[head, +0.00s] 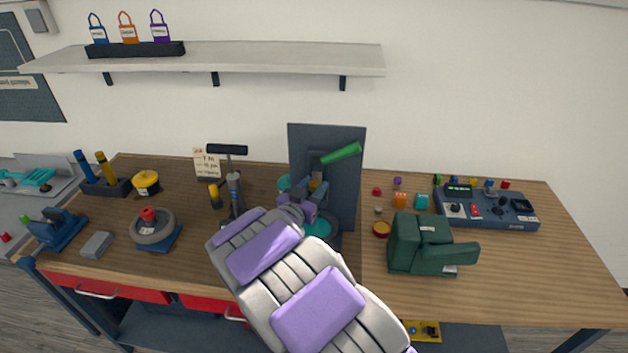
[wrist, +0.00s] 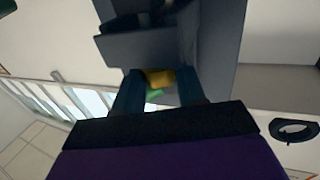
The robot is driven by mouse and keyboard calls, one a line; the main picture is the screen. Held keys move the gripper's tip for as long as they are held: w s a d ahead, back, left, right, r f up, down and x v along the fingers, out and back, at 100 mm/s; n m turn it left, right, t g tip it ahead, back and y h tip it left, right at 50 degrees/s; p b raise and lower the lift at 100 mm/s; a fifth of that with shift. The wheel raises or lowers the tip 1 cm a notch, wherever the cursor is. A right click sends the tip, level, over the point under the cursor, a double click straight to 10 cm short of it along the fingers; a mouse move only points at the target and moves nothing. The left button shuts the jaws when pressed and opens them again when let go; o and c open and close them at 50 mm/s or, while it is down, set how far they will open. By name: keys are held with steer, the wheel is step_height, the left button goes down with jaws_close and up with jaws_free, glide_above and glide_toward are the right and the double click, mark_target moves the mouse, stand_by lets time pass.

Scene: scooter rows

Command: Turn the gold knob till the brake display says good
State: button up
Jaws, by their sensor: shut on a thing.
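The gold knob (wrist: 159,78) shows in the wrist view between the two dark fingers of my gripper (wrist: 160,90). A bit of it also seems to show in the head view, where my gripper (head: 312,195) is at the dark grey upright panel (head: 327,140) at the back of the bench. My gripper is shut on the knob. A green handle (head: 342,153) slants up to the right just above it. My arm hides the lower part of this device. I cannot make out any brake display text in either view.
A dark green vise-like block (head: 425,243) stands to the right, with a blue control box (head: 487,209) behind it. A pump (head: 234,190) stands left of my gripper, and a wheel on a stand (head: 153,228) is farther left. The bench's right front is clear.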

steer(key=shift+w+a+r+m+g+h+p, duration=0.15)
steer(key=shift+m+h+p, duration=0.3)
steer(key=shift+p, duration=0.55)
steer(key=shift+s+a+r+m+g+h+p, duration=0.1)
steer(key=shift+a+r+m+g+h+p, duration=0.15)
steer(key=shift+h+p, duration=0.5)
steer(key=shift+w+d+f+m+g+h+p, duration=0.15)
steer(key=shift+m+g+h+p, duration=0.2)
steer(key=shift+p, duration=0.35)
steer(key=o, duration=1.1)
steer(key=shift+f, duration=0.25)
steer(key=shift+c, duration=0.2)
steer(key=shift+s+a, duration=0.3)
steer(key=shift+s, duration=0.35)
steer(key=p+v, duration=0.1)
steer(key=v, duration=1.5)
steer(key=shift+a, duration=0.2)
